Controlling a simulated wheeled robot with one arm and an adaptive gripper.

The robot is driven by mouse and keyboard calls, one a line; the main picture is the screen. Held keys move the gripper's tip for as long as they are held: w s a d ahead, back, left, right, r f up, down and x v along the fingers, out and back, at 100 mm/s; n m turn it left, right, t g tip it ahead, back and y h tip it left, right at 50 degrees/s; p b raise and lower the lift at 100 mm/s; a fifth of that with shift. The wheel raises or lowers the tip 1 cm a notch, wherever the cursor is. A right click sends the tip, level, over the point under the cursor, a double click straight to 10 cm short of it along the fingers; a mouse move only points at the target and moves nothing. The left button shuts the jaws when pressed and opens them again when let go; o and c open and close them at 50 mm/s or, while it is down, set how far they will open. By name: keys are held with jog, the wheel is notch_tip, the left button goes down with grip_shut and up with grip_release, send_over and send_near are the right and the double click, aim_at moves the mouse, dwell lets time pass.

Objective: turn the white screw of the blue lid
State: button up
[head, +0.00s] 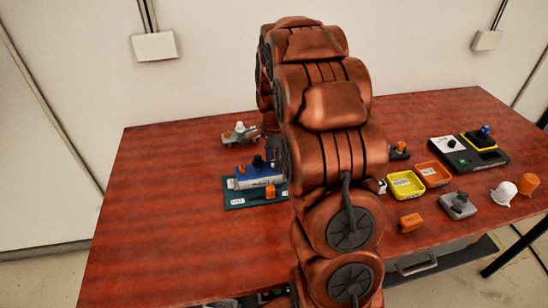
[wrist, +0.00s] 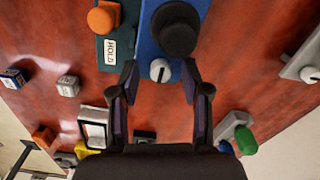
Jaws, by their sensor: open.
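The blue lid (wrist: 150,30) fills the top middle of the wrist view, with a large black knob (wrist: 178,28) on it. The white screw (wrist: 160,70) shows near the lid's lower edge, with a dark slot across its face. My gripper (wrist: 160,80) is open, its two dark fingers to the left and right of the screw with gaps on both sides. I cannot tell whether the tips are level with the screw. In the head view the blue lid (head: 250,180) sits on the left half of the table, and my arm hides most of my gripper.
A teal base plate (head: 235,203) with an orange knob (head: 271,191) lies beside the lid. A grey fixture (head: 240,134) stands behind. Yellow (head: 406,184) and orange (head: 433,174) trays and a black panel (head: 468,155) are right. The table's left part is clear.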

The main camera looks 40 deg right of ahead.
jog(key=shift+c, duration=0.3)
grip_shut()
jog(key=shift+w+f+n+b, duration=0.1)
jog(key=shift+n+b, duration=0.2)
jog(key=shift+b, duration=0.2)
jog(key=n+b, duration=0.3)
jog(key=shift+f, duration=0.15)
jog(key=n+b, duration=0.4)
jog(key=n, duration=0.1)
jog(key=n+b, duration=0.2)
jog(key=n, duration=0.2)
jog(key=shift+n, duration=0.4)
jog(key=shift+r+n+b, duration=0.15)
jog(key=shift+n+b, duration=0.25)
jog(key=shift+n, duration=0.7)
jog(key=shift+r+n+b, duration=0.1)
jog(key=shift+n+b, duration=0.25)
jog(key=shift+n, duration=0.75)
